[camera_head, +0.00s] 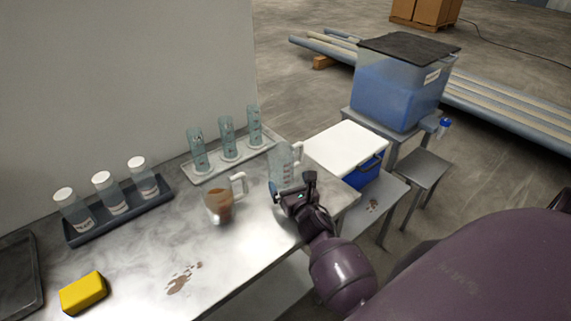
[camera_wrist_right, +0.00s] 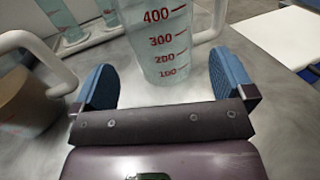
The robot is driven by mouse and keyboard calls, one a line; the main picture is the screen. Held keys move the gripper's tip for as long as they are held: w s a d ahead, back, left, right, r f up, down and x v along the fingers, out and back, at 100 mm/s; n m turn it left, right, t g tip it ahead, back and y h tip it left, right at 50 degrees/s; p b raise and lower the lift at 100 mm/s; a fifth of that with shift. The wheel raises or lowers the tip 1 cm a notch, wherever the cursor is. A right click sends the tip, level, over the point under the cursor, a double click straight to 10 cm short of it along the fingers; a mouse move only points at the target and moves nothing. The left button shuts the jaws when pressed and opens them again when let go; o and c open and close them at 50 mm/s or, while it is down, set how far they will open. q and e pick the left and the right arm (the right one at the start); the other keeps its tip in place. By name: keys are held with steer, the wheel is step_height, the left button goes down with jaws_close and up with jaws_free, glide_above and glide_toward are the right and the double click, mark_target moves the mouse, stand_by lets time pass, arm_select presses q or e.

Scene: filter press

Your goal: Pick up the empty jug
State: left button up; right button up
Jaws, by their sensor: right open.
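The empty jug (camera_head: 281,168) is clear with a white handle and stands upright on the metal table. In the right wrist view the empty jug (camera_wrist_right: 158,42) shows red marks from 100 to 400 and stands just beyond and partly between my fingertips. My right gripper (camera_head: 293,187) is open in front of it, and its blue finger pads show in the right wrist view (camera_wrist_right: 168,85). My left gripper is not in view.
A tray (camera_head: 232,163) with clear cylinders is behind the jugs. A dark tray (camera_head: 118,224) with white-capped jars is at left. A yellow sponge (camera_head: 84,293) lies front left.

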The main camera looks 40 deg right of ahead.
mark_target(286, 175)
steer(key=shift+r+x, duration=0.2)
steer(key=shift+x, duration=2.9)
steer(key=c, duration=0.8)
steer(key=shift+r, duration=0.1)
steer(key=shift+c, duration=0.2)
